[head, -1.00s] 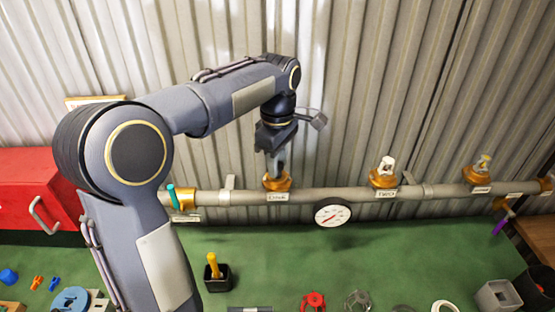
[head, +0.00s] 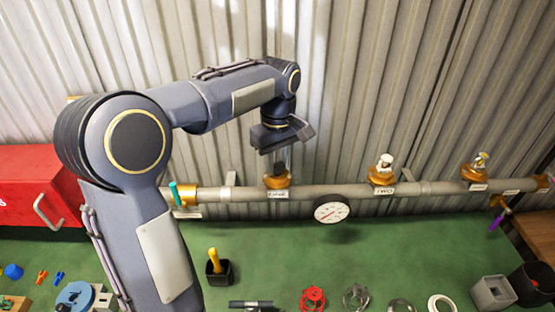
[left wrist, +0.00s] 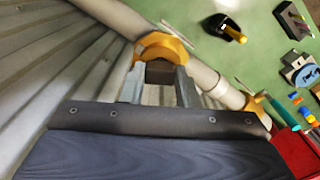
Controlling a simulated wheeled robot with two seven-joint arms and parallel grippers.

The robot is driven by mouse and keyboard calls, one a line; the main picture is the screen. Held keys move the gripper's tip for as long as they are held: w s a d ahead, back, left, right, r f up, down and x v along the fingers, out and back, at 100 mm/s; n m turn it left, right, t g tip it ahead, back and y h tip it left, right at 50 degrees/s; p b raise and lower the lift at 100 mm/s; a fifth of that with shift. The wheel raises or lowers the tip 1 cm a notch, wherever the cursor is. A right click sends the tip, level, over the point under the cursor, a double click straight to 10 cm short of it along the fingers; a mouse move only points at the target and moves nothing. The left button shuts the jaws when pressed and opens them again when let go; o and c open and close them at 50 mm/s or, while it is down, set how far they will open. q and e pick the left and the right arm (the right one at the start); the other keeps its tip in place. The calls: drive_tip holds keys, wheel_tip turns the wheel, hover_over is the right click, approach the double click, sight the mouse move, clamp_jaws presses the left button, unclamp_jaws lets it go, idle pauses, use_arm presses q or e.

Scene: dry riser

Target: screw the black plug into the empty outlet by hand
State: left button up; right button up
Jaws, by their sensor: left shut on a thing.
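My left gripper (head: 281,160) points down over the brass outlet (head: 277,182) labelled ONE on the grey pipe. It is shut on the black plug (left wrist: 160,70), which shows as a dark block between the two fingers in the left wrist view. The plug's lower end is at the mouth of the outlet, whose brass collar (left wrist: 166,46) shows just beyond it. I cannot tell how deep the plug sits or whether its thread has caught. My right gripper is not in view.
The pipe (head: 350,190) runs along the corrugated wall, with a gauge (head: 331,209) below it. A red box (head: 35,185) stands left. Loose parts line the green bench's front (head: 300,245).

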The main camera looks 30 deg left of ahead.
use_arm(q)
drive_tip(key=shift+r+m+p, duration=0.2)
drive_tip(key=shift+m+p, duration=0.25)
drive_tip(key=shift+m, duration=0.65)
drive_tip(key=m, duration=0.2)
drive_tip(key=shift+m+p, duration=0.35)
drive_tip(key=shift+m, duration=0.05)
drive_tip(key=shift+f+m, duration=0.1)
drive_tip(key=shift+m, duration=0.3)
drive_tip(key=shift+m+p, duration=0.3)
drive_tip(key=shift+m, duration=0.4)
drive_tip(key=m, duration=0.3)
drive_tip(key=shift+p, duration=0.4)
drive_tip(key=shift+m, duration=0.7)
drive_tip(key=o, duration=1)
drive_tip(key=shift+c, duration=0.2)
